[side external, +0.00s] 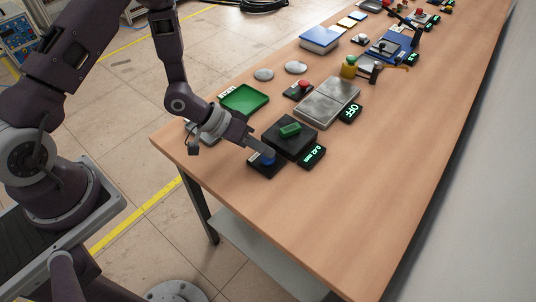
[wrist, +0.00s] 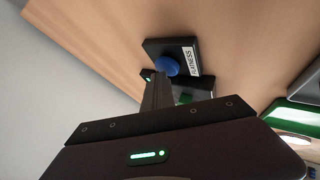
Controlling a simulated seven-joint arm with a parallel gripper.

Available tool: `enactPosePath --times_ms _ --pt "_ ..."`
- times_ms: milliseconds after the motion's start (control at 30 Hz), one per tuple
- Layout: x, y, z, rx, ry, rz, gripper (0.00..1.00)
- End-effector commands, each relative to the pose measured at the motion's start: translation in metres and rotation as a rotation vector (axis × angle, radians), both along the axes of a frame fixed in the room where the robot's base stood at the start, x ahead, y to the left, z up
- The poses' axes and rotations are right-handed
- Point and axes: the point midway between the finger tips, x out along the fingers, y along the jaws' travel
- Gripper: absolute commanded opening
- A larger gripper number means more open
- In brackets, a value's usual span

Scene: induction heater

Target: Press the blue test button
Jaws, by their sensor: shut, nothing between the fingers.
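The blue test button (side external: 268,160) sits on a small black box near the front of the wooden table in the side view. In the wrist view the blue button (wrist: 166,67) is a round dome on its black box (wrist: 185,47), beside a white label reading FLATNESS. My gripper (side external: 262,152) is shut and empty, with its fingertips right at the button. In the wrist view the shut fingers (wrist: 157,88) reach up to the button's lower edge. I cannot tell whether they touch it.
Beside the button stands a black block with a green part (side external: 290,130) and a display (side external: 312,157) showing 0.42 mm. Further back are a green tray (side external: 244,98), a red button (side external: 303,85), metal plates (side external: 325,104) and an OFF display (side external: 350,111). The table's right front is clear.

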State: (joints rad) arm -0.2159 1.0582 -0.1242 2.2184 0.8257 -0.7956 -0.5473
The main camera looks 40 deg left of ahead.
Motion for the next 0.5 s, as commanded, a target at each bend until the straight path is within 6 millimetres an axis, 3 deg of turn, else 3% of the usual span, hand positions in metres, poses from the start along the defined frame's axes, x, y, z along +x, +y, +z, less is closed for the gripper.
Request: enactPosePath --times_ms 500 --pt "-0.001 0.0 0.018 0.001 0.001 0.0 0.0"
